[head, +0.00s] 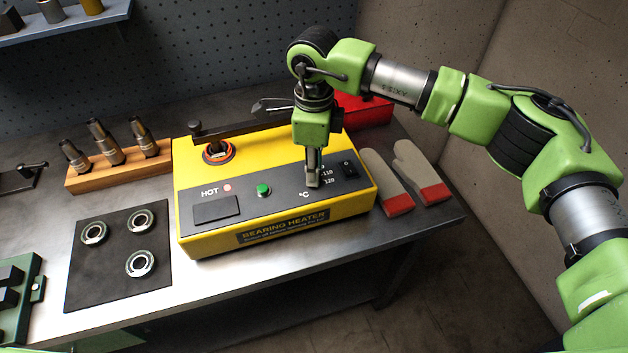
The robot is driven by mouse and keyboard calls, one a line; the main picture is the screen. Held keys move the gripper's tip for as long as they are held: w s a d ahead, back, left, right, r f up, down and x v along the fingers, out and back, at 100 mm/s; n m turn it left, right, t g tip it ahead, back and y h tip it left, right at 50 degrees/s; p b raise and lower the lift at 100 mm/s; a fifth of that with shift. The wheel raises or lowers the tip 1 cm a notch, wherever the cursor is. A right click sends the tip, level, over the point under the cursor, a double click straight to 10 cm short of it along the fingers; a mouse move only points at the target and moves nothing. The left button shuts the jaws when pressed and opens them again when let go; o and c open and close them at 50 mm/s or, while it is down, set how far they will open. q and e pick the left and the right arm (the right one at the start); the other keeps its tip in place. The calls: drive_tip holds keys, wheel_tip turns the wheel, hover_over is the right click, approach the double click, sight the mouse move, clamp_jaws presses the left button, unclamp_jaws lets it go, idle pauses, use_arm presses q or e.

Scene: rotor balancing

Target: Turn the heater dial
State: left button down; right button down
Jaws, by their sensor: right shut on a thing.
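The yellow bearing heater (290,227) stands on the metal bench, with a dark control panel on top. My right gripper (313,182) points straight down at the right part of the panel. It is shut on the heater dial, which is mostly hidden by the fingers. Printed marks 110 and 120 and a °C sign show beside the fingertips. A green button (263,189), a red lamp (227,187) by the word HOT, and a black switch (347,169) are also on the panel. My left gripper is not in view.
A black mat (118,283) with three bearings lies left of the heater. A wooden block (118,171) holds three metal tools behind it. Gloves (408,178) lie right of the heater, and a red box (367,110) stands behind.

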drive_tip(key=n+b, duration=0.3)
drive_tip(key=b, duration=0.1)
drive_tip(key=shift+w+f+n, duration=0.1)
drive_tip(key=shift+f+n, duration=0.1)
drive_tip(key=shift+n, duration=0.2)
drive_tip(key=n+b, duration=0.3)
drive_tip(key=n, duration=0.1)
drive_tip(key=shift+r, duration=0.15)
drive_tip(key=n+b, duration=0.1)
drive_tip(key=n, duration=0.3)
drive_tip(key=shift+r, duration=0.1)
drive_tip(key=shift+r+n+b, duration=0.1)
drive_tip(key=shift+n+b, duration=0.4)
drive_tip(key=shift+n, duration=1.8)
drive_tip(key=c, duration=1.8)
unclamp_jaws()
wheel_tip(320, 180, up, 12)
drive_tip(key=shift+f, duration=0.1)
